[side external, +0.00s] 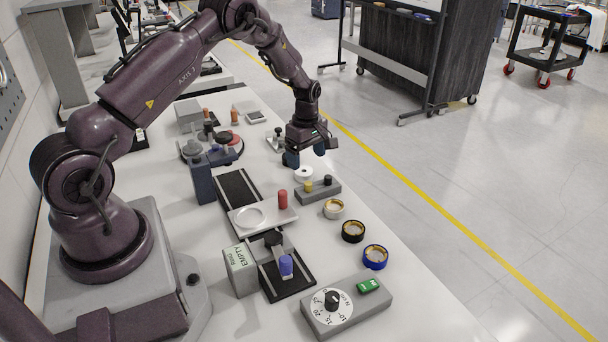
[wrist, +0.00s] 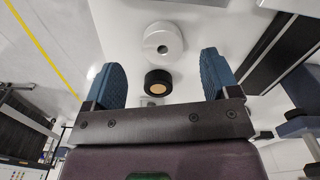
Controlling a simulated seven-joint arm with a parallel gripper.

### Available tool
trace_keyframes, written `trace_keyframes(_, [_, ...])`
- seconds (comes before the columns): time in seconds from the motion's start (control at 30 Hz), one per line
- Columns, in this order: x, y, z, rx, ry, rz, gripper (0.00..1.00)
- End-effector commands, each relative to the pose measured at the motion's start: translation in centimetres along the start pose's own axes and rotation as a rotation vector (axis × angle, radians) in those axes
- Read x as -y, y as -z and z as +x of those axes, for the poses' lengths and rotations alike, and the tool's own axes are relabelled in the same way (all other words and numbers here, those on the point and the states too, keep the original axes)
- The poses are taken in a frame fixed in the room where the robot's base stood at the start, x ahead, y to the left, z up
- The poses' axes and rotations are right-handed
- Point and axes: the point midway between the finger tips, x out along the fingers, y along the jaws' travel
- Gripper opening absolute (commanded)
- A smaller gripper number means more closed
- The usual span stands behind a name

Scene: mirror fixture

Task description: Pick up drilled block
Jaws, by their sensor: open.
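My gripper (side external: 305,156) hangs open and empty above the white table, its blue fingers pointing down. In the wrist view, my gripper (wrist: 161,72) has its two blue fingers wide apart. A short black cylinder with a tan centre (wrist: 158,82) shows between them, apart from both. Just beyond it is a white round piece with a hole (wrist: 163,45), also in the side view (side external: 303,174) below the gripper. A grey block (side external: 327,194) with a yellow and a black peg lies nearby. I cannot tell which piece is the drilled block.
A grey plate (side external: 268,217) with a red peg stands left of the grey block. Several ring-shaped pieces, one of them blue (side external: 375,257), line the table's right side. A dial box (side external: 347,306) is at the front. A dark blue upright box (side external: 202,180) stands left.

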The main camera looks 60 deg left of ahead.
Motion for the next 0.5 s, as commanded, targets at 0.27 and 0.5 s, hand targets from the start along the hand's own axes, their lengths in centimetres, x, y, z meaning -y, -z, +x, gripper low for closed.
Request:
trace_keyframes(0.27, [0.2, 0.2, 3.6, 0.001, 0.002, -0.001, 0.81])
trace_keyframes(0.5, [0.2, 0.2, 5.3, 0.0, -0.001, 0.001, 0.81])
